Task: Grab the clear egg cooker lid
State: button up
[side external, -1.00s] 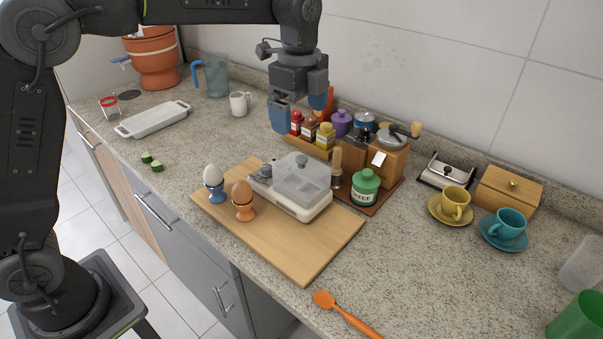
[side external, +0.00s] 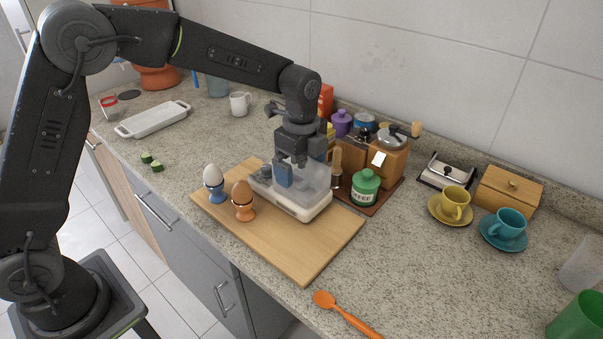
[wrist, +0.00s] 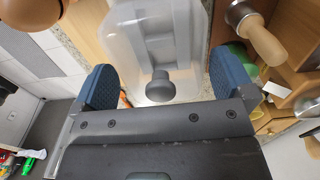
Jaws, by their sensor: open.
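The clear egg cooker lid (side external: 315,182) sits on the white egg cooker (side external: 301,210), which stands on the wooden board. In the wrist view the lid (wrist: 185,20) is a see-through box with a dark round knob (wrist: 160,86). My gripper (side external: 291,178) is down over the lid and hides part of it in the side view. In the wrist view my open gripper (wrist: 164,88) has one blue finger on each side of the knob, with a gap on both sides. I cannot tell whether the fingers touch the lid.
A white egg (side external: 213,176) and a brown egg (side external: 242,193) stand in cups left of the cooker on the board (side external: 290,250). A green jar (side external: 366,187) and a coffee grinder (side external: 388,158) stand close on the right. The board's front is clear.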

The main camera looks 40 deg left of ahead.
jog(key=shift+f, duration=0.9)
jog(key=c, duration=0.7)
jog(key=shift+r, duration=0.1)
